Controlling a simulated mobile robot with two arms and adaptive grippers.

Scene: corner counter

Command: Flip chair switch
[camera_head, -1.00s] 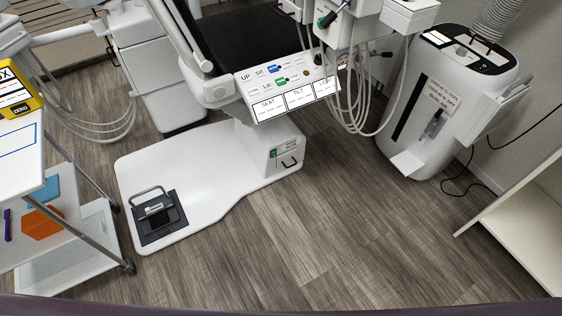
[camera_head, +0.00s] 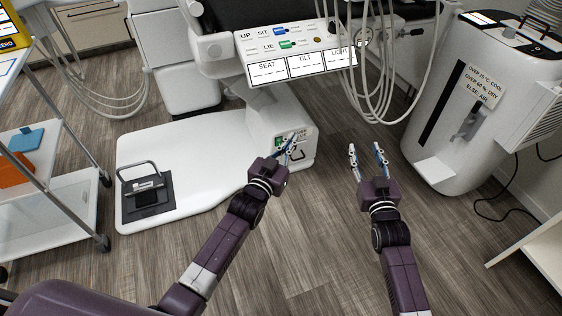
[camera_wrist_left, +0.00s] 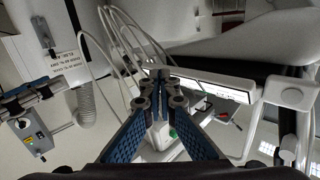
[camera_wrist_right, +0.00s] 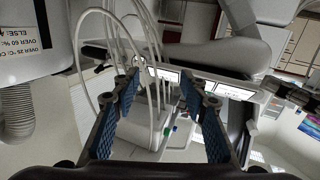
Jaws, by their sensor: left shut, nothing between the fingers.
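The dental chair's white base box (camera_head: 265,130) carries a small green switch (camera_head: 279,142) with a label too small to read. My left gripper (camera_head: 295,145) is shut and empty. My right gripper (camera_head: 365,150) is open and empty, over the floor to the right of the base box. Its fingers are spread in the right wrist view (camera_wrist_right: 161,84).
A panel (camera_head: 295,66) marked SEAT, TILT and LIGHT, with blue and green switches above, sits over the base. Hoses (camera_head: 380,75) hang right of it. A white machine (camera_head: 470,110) stands right, a trolley (camera_head: 55,205) left. A foot pedal (camera_head: 147,192) lies on the base plate.

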